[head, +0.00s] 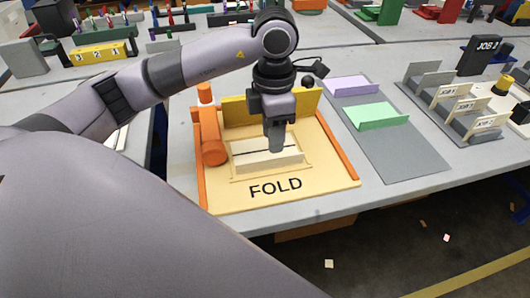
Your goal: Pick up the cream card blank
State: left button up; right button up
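A cream card piece (252,160) sits in the framed recess of the yellow fold board (325,187), which is marked FOLD. Its far part seems to stand up from the near part, with a dark line between them. My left gripper (277,148) points down over this piece, its fingers in front of the piece's back part. Whether the fingertips touch it or hold it cannot be told from this view. The fingers show as one narrow grey block, so the gap between them is hidden. My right gripper is not in view.
The fold board has orange side rails and an orange roller-like part (211,136) on its left. To the right, purple (352,87) and green (376,117) folded cards lie on a grey mat (413,160). A grey rack (458,112) of labelled cards stands farther right.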

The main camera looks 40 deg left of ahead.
aim_at(265, 148)
pick_arm(q)
jog(key=shift+a+f, duration=0.2)
jog(key=shift+f, duration=0.15)
notch_tip(265, 148, down, 6)
jog(key=shift+f, duration=0.15)
grip_shut()
